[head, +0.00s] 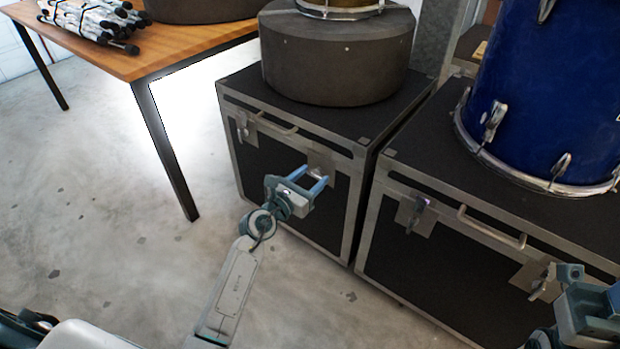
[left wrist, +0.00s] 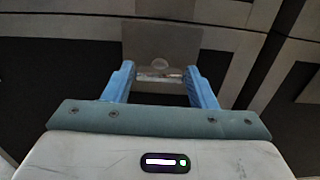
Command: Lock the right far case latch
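The case farther from me (head: 290,120) is black with metal edging and stands left of the nearer case. Its right latch plate (head: 321,156) is on the front face, partly hidden behind my left gripper (head: 313,177). In the left wrist view the latch plate (left wrist: 160,45) is straight ahead, and a small metal latch piece (left wrist: 159,74) shows between the fingertips. My left gripper is open, one blue finger on each side of that piece; I cannot tell whether they touch it. My right gripper (head: 568,275) is at the lower right beside the nearer case; its fingers are unclear.
The far case also has a left latch (head: 243,125) and a handle (head: 276,124). A round dark drum case (head: 335,65) sits on it. The nearer case (head: 440,265) has two latches and carries a blue drum (head: 550,90). A wooden table (head: 150,55) stands at left; the floor before it is clear.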

